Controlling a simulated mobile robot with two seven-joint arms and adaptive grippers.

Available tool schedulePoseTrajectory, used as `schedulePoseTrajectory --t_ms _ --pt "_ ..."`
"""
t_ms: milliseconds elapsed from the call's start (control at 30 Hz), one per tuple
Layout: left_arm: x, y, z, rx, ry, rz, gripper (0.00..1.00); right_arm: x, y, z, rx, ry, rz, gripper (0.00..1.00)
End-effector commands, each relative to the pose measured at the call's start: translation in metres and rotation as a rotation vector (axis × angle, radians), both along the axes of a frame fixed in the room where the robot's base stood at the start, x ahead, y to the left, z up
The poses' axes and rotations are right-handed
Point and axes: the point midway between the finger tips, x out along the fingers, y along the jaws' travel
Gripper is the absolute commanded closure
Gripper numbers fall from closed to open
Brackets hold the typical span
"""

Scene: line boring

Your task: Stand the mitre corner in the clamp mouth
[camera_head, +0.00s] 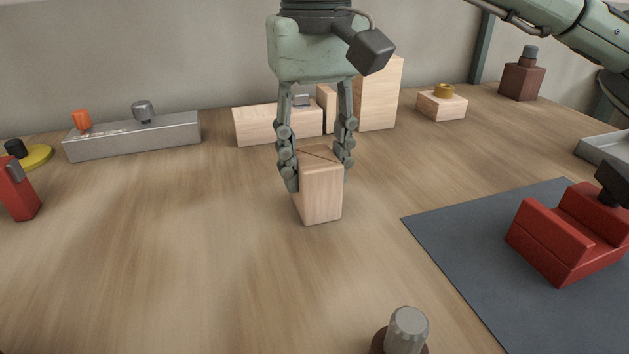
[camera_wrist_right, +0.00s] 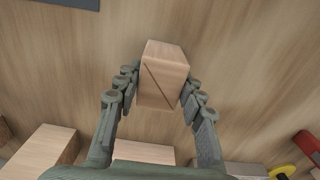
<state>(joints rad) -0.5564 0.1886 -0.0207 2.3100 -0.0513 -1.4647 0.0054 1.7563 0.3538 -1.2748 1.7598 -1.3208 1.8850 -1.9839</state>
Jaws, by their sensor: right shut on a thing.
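The mitre corner (camera_head: 322,193) is a pale wooden block with a dark diagonal joint line on its top. My right gripper (camera_head: 318,165) reaches down from above and is shut on the block, one finger on each side. The right wrist view shows the block (camera_wrist_right: 162,80) between the fingers of the gripper (camera_wrist_right: 158,88). The block is upright at the middle of the bench; I cannot tell whether it touches the wood. The red clamp (camera_head: 570,235) with its open channel lies on a dark mat (camera_head: 455,240) at the right. My left gripper is not in view.
A grey metal level-like bar (camera_head: 135,138) with knobs stands at the back left. Wooden blocks (camera_head: 380,95) stand behind the gripper. A small block with a brass knob (camera_head: 442,104) is at the back right. A grey knob (camera_head: 408,330) stands at the front. Bench between block and mat is clear.

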Motion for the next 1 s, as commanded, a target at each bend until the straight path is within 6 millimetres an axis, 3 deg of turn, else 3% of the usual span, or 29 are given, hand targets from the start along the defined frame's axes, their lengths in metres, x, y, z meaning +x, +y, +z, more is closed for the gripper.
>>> schedulePoseTrajectory --t_ms 967,1000 --pt "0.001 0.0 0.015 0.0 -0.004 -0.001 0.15 0.0 0.0 0.02 0.0 0.0 0.0 0.92" --pt "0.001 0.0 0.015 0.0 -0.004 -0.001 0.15 0.0 0.0 0.02 0.0 0.0 0.0 0.65"
